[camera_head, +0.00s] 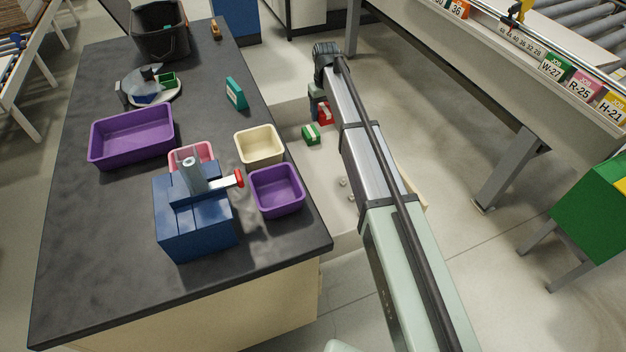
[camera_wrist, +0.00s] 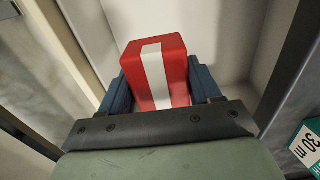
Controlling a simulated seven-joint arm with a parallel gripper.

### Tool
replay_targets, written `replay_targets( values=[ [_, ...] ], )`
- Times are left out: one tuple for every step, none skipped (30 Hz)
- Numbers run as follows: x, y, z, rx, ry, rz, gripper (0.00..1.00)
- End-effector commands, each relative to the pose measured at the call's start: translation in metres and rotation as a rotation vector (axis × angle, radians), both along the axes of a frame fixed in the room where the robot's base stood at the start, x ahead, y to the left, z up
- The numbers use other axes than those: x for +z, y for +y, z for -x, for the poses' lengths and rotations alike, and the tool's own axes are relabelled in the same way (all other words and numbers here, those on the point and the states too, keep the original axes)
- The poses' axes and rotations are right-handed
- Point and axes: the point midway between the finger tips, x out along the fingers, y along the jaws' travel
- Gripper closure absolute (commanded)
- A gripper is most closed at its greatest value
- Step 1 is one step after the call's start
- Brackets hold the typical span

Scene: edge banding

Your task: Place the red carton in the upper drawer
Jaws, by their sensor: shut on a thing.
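The red carton (camera_wrist: 179,75) with a white stripe is held between the blue fingers of my gripper (camera_wrist: 161,90) in the wrist view. Pale walls and a pale floor show behind it. In the head view my gripper (camera_head: 319,108) is partly hidden by my arm, and the red carton (camera_head: 326,114) shows at its lower end. It is over or in a pale open drawer area (camera_head: 290,112) beside the dark worktop. I cannot tell whether the carton touches the drawer floor, nor exactly where one drawer ends and another begins.
A green carton (camera_head: 311,134) lies just nearer than the red one in the drawer area. Small round items (camera_head: 343,183) lie further forward. The worktop (camera_head: 105,240) carries purple bins, a cream bin (camera_head: 259,145), a blue machine (camera_head: 195,215) and a teal box (camera_head: 236,93) near its edge.

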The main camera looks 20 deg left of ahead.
Motion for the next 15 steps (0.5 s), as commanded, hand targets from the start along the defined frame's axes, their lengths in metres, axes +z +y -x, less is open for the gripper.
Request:
replay_targets(
  values=[
    [-0.018, 0.000, 0.001, 0.000, 0.003, 0.001, 0.69],
    [-0.027, 0.000, 0.001, 0.000, 0.003, 0.001, 0.69],
    [-0.038, 0.000, 0.001, 0.000, 0.003, 0.001, 0.69],
    [-0.046, 0.000, 0.001, 0.000, 0.001, 0.001, 0.69],
    [-0.054, 0.000, 0.000, 0.000, 0.002, 0.001, 0.69],
    [-0.063, 0.000, 0.000, 0.000, 0.003, 0.001, 0.69],
    [-0.069, 0.000, 0.000, 0.000, 0.001, 0.001, 0.69],
    [-0.074, 0.000, 0.000, 0.000, 0.001, 0.001, 0.69],
    [-0.081, 0.000, 0.000, 0.000, 0.001, 0.001, 0.69],
    [-0.085, 0.000, 0.000, 0.000, 0.001, 0.001, 0.69],
    [-0.089, 0.000, 0.000, 0.000, 0.001, 0.001, 0.69],
    [-0.092, 0.000, 0.000, 0.000, 0.001, 0.001, 0.69],
    [-0.095, 0.000, 0.000, 0.000, 0.000, 0.000, 0.69],
    [-0.097, 0.000, 0.000, 0.000, 0.000, 0.000, 0.69],
    [-0.101, 0.000, 0.000, 0.000, 0.000, 0.000, 0.69]
  ],
)
